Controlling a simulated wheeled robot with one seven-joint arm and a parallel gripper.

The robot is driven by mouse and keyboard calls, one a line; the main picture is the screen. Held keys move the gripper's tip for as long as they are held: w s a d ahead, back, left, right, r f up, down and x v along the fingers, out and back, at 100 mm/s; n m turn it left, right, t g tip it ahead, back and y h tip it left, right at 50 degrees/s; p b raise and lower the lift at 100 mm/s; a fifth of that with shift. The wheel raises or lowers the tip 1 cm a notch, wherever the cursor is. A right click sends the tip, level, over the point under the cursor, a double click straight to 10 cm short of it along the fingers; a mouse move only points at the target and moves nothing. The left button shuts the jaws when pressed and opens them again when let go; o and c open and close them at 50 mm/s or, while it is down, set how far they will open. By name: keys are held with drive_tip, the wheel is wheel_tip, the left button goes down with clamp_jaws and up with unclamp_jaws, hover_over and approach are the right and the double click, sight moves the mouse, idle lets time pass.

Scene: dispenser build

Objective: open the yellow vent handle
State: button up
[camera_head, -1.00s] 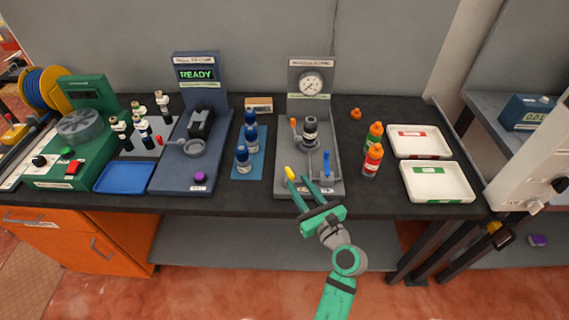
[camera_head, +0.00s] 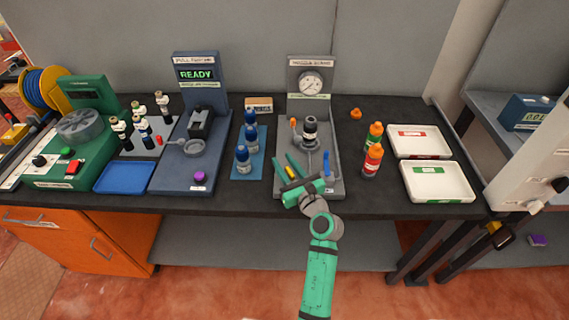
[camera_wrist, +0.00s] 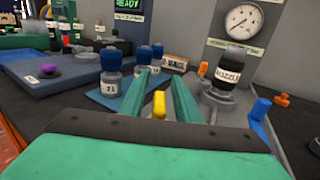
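The yellow vent handle (camera_wrist: 160,103) stands between my two green fingers in the wrist view, with a gap on each side. In the head view only a little of the yellow handle (camera_head: 291,173) shows beside the fingers. It is at the front left of the grey gauge station (camera_head: 335,185). My gripper (camera_head: 284,161) is open, its fingers pointing toward the back of the bench. In the wrist view my gripper (camera_wrist: 160,77) holds nothing. The handle's lower part is hidden by the gripper body.
A black nozzle piece (camera_head: 310,130) stands mid-station, with an orange handle (camera_head: 294,124) and a blue handle (camera_head: 326,162) nearby. Blue-capped bottles (camera_head: 243,158) stand to the left on a blue mat. Orange-capped bottles (camera_head: 372,160) and white trays (camera_head: 439,183) are to the right.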

sight(294, 175)
drive_tip(key=shift+c, duration=0.6)
clamp_jaws()
drive_tip(key=n+g+y, duration=0.1)
drive_tip(key=y, duration=0.1)
drive_tip(key=n+g+y, duration=0.1)
drive_tip(key=n, duration=0.1)
drive_tip(key=shift+s+a+g+y, duration=0.2)
drive_tip(key=shift+a+g+y, duration=0.1)
drive_tip(key=shift+a+y, duration=0.1)
drive_tip(key=shift+s+a+n+g+y, duration=0.15)
drive_tip(key=shift+n+g+y, duration=0.3)
drive_tip(key=shift+g+y, duration=0.1)
drive_tip(key=shift+s+a+n+g+y, duration=0.1)
drive_tip(key=shift+s+n+g+y, duration=0.05)
drive_tip(key=shift+n+g+y, duration=0.35)
drive_tip(key=shift+o, duration=0.6)
unclamp_jaws()
drive_tip(key=shift+d, duration=0.1)
drive_tip(key=v, duration=1)
drive_tip(key=shift+s+d, duration=0.25)
drive_tip(key=shift+s, duration=0.1)
